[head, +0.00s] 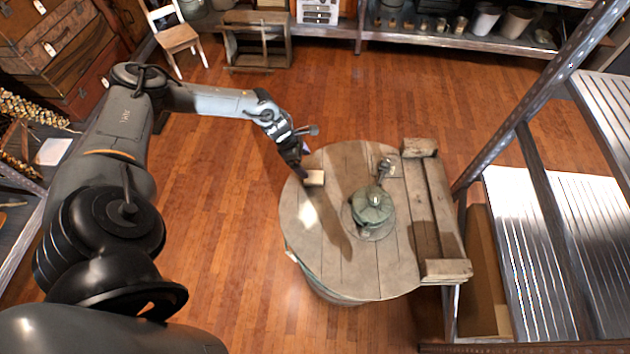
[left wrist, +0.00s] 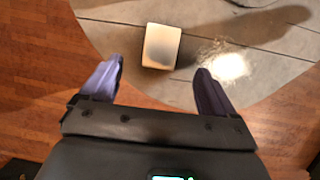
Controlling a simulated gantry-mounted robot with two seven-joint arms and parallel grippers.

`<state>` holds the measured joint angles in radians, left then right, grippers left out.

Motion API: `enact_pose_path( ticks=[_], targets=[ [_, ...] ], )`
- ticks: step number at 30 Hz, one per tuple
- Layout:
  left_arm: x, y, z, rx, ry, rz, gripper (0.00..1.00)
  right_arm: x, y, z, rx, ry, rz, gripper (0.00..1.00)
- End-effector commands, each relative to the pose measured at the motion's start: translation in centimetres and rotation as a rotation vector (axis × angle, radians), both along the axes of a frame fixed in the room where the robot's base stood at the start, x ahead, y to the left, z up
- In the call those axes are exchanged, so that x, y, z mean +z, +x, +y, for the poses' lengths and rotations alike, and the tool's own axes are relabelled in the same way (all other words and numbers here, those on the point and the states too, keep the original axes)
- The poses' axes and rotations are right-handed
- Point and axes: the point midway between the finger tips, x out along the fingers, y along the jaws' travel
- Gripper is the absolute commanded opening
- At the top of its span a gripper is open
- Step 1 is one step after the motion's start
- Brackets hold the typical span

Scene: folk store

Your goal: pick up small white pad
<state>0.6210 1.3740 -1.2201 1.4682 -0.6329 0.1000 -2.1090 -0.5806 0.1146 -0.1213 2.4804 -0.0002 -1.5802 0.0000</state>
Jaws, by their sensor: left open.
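The small white pad (head: 314,178) lies on the round wooden tabletop (head: 340,265), close to its left edge in the head view. In the left wrist view the pad (left wrist: 161,46) is a pale block ahead of the fingertips, between their lines. My left gripper (head: 301,172) is at the table's left edge, just beside the pad in the head view. In the left wrist view the left gripper (left wrist: 158,75) is open with nothing between its fingers. I cannot tell its exact height above the pad. My right gripper is in neither view.
A green pot-like object (head: 373,206) stands on the table's middle. A wooden bench (head: 430,215) adjoins the table's right side, with metal shelving (head: 540,250) beyond it. A white chair (head: 178,38) stands at the back left. The wooden floor (head: 220,230) left of the table is clear.

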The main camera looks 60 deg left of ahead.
Motion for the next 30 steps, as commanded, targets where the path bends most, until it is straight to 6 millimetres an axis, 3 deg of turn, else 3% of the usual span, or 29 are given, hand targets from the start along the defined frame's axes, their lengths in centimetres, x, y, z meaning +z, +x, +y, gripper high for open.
enact_pose_path(
  ticks=[3, 14, 22, 30],
  targets=[
    [-1.7, 0.6, -0.5, 0.000, -0.002, 0.001, 0.89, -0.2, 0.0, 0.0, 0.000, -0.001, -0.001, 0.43],
    [-3.9, 1.3, -1.0, 0.000, -0.001, 0.000, 0.89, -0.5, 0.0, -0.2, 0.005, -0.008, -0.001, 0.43],
    [-7.2, 2.1, -1.6, 0.000, -0.002, 0.000, 0.89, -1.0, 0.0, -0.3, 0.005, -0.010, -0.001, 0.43],
    [-8.2, 2.4, -1.8, 0.001, -0.001, 0.001, 0.89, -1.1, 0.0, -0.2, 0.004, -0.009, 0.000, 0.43]
  ],
)
